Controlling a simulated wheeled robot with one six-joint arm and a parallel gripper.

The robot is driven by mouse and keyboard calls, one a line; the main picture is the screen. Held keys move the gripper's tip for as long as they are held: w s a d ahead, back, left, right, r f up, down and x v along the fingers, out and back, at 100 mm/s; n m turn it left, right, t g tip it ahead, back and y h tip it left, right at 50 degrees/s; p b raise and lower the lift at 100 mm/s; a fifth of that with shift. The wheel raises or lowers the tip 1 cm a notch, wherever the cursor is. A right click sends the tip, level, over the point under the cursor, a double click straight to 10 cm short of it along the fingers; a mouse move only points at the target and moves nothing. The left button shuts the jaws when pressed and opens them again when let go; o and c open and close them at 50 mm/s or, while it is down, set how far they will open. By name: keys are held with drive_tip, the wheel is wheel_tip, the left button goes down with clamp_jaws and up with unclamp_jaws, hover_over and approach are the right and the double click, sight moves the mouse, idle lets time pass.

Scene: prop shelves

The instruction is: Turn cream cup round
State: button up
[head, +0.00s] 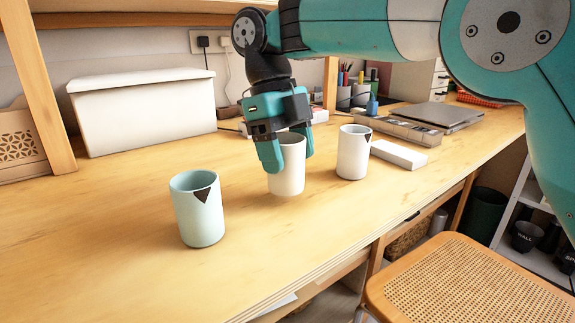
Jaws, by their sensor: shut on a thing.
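The cream cup (287,178) stands upright in the middle of the desk, between my gripper's fingers. My gripper (288,158) points down from above and is shut on it, with one teal finger at each side. No dark mark shows on the visible part of this cup; its upper sides are partly hidden by the fingers. I cannot tell whether its base touches the desk or is slightly above it.
A pale blue cup (198,215) with a dark triangle stands front left. A whitish cup (353,155) with a dark triangle stands close on the right. A white box (145,112) is back left; a white block (398,154) lies farther right.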

drive_tip(key=n, duration=0.2)
drive_tip(key=shift+w+n+t+h, duration=0.1)
drive_tip(key=shift+n+t+h, duration=0.2)
drive_tip(key=n+t, duration=0.1)
drive_tip(key=n, duration=0.3)
drive_tip(key=shift+w, duration=0.1)
drive_tip(key=shift+f+b, duration=0.55)
drive_tip(key=shift+f, duration=0.25)
drive_tip(key=shift+f, duration=0.15)
drive_tip(key=o, duration=1.1)
